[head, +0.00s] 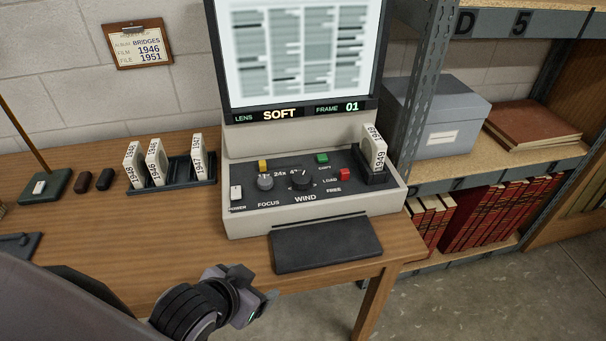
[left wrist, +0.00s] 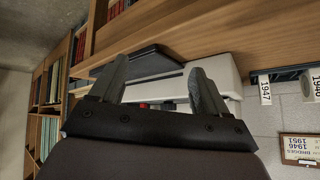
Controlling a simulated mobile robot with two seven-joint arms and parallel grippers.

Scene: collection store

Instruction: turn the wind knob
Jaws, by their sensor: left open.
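The wind knob (head: 302,180) is a black round knob on the dark control panel of the film reader (head: 240,219), above the word WIND. My left gripper (head: 262,299) is low in front of the table edge, below and left of the reader, apart from the knob. In the left wrist view its two fingers (left wrist: 160,82) are spread with nothing between them. The reader's pale body (left wrist: 222,80) shows beyond them there; the wind knob cannot be made out. My right gripper is not in view.
The screen (head: 305,50) shows blurred text, with LENS SOFT and FRAME 01 below. A dark plate (head: 325,243) juts out at the reader's front. A film box (head: 374,150) labelled 1949 stands at its right. A rack (head: 205,176) with several boxes stands left. Shelving (head: 540,165) is right.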

